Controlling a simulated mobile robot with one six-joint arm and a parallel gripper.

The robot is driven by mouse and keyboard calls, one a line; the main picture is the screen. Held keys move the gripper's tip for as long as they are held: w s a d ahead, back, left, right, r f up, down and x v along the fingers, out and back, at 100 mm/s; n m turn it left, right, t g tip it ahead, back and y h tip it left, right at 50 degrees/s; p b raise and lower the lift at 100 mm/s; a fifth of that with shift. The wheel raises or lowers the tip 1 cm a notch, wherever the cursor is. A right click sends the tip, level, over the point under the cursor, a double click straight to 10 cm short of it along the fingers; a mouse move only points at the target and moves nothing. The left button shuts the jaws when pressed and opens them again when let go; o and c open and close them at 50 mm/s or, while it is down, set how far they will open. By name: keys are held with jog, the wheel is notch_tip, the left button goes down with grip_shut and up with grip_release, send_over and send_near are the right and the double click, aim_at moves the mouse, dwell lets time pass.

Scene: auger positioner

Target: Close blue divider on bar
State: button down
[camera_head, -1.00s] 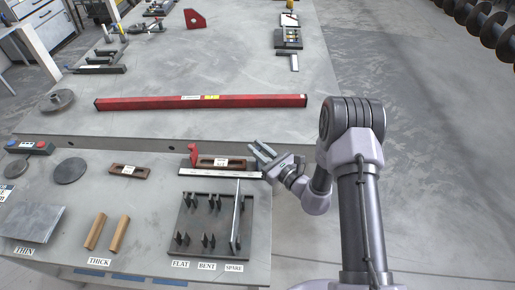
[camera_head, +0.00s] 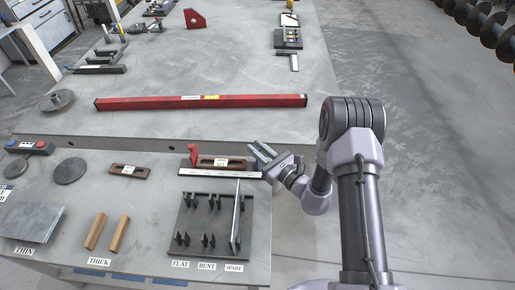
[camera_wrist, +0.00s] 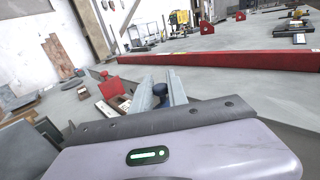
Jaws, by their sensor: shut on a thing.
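My gripper (camera_head: 262,153) is at the right end of the bar (camera_head: 215,173), which lies along the near table with a white label strip on it. In the wrist view my gripper's two grey fingers (camera_wrist: 161,88) stand on either side of a blue knob-like part, the blue divider (camera_wrist: 160,90), and are shut on it. Only a small part of the divider shows there; in the head view I cannot make it out. A red upright block (camera_head: 193,154) stands at the bar's left end; it also shows in the wrist view (camera_wrist: 108,88).
A rack with upright dark plates (camera_head: 205,250) stands just in front of the bar. A long red beam (camera_head: 150,104) lies on the far table. Open table surface lies between.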

jog(key=a, duration=0.3)
jog(key=shift+a, duration=0.4)
jog(key=c, duration=1.3)
grip_release()
jog(key=shift+c, duration=0.2)
jog(key=p+v, duration=0.3)
jog(key=v, duration=1.4)
jog(key=shift+d, duration=0.2)
